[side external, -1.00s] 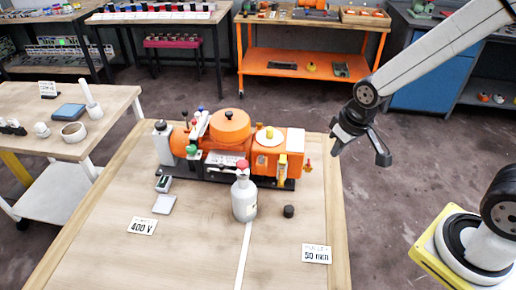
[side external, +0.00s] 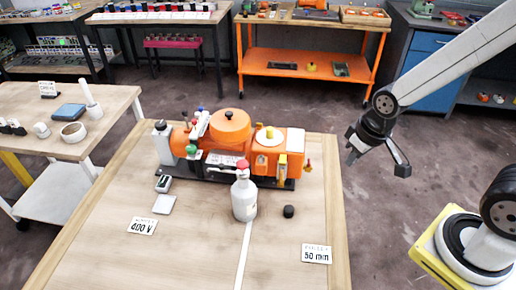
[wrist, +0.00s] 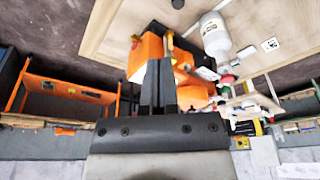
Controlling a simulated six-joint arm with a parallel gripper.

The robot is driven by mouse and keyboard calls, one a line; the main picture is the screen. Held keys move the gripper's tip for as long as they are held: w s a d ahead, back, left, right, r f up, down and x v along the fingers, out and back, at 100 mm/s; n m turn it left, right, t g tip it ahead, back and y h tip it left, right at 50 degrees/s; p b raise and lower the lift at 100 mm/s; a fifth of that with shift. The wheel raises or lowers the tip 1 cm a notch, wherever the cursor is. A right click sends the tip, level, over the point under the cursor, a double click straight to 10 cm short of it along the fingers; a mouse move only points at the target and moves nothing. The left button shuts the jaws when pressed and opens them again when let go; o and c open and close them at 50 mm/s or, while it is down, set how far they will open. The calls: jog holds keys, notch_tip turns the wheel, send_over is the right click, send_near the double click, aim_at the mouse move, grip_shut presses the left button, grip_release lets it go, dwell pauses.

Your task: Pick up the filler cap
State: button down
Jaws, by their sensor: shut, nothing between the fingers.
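A small black cylinder (side external: 289,211), which looks like the filler cap, stands on the wooden table right of the grey bottle (side external: 244,198). It also shows as a dark piece at the top edge of the wrist view (wrist: 178,4). The orange machine (side external: 228,132) stands behind it, with a yellow knob (side external: 269,131) on a white disc on top. My gripper (side external: 351,155) is shut and empty in the air, right of the table and well apart from the black cylinder. In the wrist view its fingers (wrist: 159,68) are together and hide part of the machine.
The red-topped bottle stands close in front of the machine. Labels reading 400 V (side external: 142,226) and 50 mm (side external: 316,254) lie on the table (side external: 190,262). A side table (side external: 95,140) is at left, an orange bench (side external: 312,50) behind. The front right of the table is mostly clear.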

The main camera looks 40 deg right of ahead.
jog(key=shift+c, duration=0.8)
grip_release()
jog(key=w+d+f+m+g+y, duration=0.1)
jog(key=w+f+m+y, duration=0.3)
jog(key=f, duration=0.4)
jog(key=w+f+m+g+y, duration=0.1)
jog(key=w+f+m+y, duration=0.3)
jog(key=f+m, duration=0.3)
jog(key=w+d+f+m+g+y, duration=0.1)
jog(key=w+f+m+y, duration=0.3)
jog(key=f, duration=0.7)
jog(key=shift+w+d+m+y, duration=0.2)
jog(key=shift+w+m, duration=0.05)
jog(key=shift+m, duration=0.3)
jog(key=shift+w+d+m+y, duration=0.15)
jog(key=shift+w+m+y, duration=0.1)
jog(key=shift+m, duration=0.3)
jog(key=shift+w+d+f+m+y, duration=0.1)
jog(key=shift+d+f+m+y, duration=0.1)
jog(key=shift+f, duration=0.2)
jog(key=shift+d+f+m+y, duration=0.1)
jog(key=shift+f+m+y, duration=0.1)
jog(key=shift+f, duration=0.15)
